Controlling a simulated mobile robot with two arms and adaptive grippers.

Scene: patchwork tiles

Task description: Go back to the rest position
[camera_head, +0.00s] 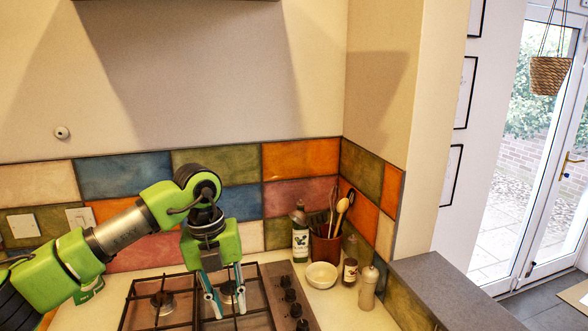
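My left arm, green and grey, comes in from the left. It bends down so that its gripper (226,303) points at the gas hob (254,322). The two thin, pale blue-grey fingers are spread apart with nothing visible between them. The fingers show in front of a burner, and I cannot tell whether they touch the hob. My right arm and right gripper are not in view.
Right of the hob stand a white bowl (321,275), a bottle (300,240), a brown utensil pot (325,248), a small jar (350,271) and a pepper mill (368,287). A grey ledge (450,292) lies further right. A glazed door (545,180) is at the far right.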

